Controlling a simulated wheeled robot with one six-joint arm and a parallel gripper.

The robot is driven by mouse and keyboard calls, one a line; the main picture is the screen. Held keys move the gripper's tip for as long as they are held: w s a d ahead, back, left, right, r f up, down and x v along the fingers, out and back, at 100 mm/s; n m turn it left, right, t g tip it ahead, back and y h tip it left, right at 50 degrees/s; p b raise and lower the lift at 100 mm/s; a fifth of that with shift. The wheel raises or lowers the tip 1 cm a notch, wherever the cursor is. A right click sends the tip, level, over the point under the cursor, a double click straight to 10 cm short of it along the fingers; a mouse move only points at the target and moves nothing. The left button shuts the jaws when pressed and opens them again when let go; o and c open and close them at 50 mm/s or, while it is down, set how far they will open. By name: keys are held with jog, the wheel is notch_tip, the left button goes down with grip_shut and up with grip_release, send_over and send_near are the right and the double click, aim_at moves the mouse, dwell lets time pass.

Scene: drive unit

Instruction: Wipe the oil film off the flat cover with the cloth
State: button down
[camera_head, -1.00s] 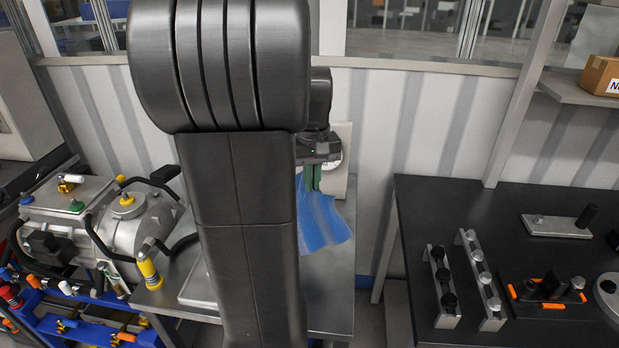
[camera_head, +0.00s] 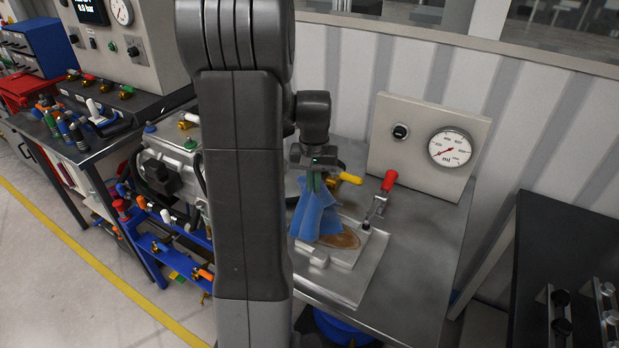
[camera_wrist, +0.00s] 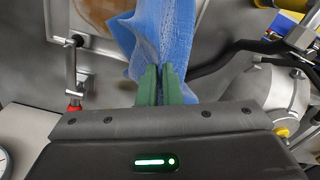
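My gripper (camera_head: 313,182) is shut on the blue cloth (camera_head: 316,213), which hangs down from the green fingertips. In the wrist view the fingers (camera_wrist: 159,84) pinch the cloth (camera_wrist: 160,35) at its near end. The flat cover (camera_head: 342,256) lies on the metal bench, with a brown oil film (camera_head: 343,239) on it. The cloth hangs in front of the film's left part and hides it. In the wrist view the film (camera_wrist: 98,12) shows at the top, left of the cloth. I cannot tell whether the cloth touches the cover.
A red-handled clamp (camera_head: 380,198) stands by the cover's back right. A gauge panel (camera_head: 428,148) stands behind it on the bench. The grey drive housing (camera_head: 167,150) with hoses is to the left. The bench's right side (camera_head: 425,240) is clear.

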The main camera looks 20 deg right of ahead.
jog(key=b, duration=0.6)
send_over(314, 220)
notch_tip(314, 220, down, 9)
jog(key=shift+r, duration=0.15)
jog(key=c, duration=0.6)
grip_release()
jog(key=shift+r, duration=0.1)
jog(key=shift+f+b, duration=0.45)
jog(key=shift+f, duration=0.5)
grip_shut()
jog(key=shift+r+p, duration=0.3)
jog(key=shift+r, duration=0.1)
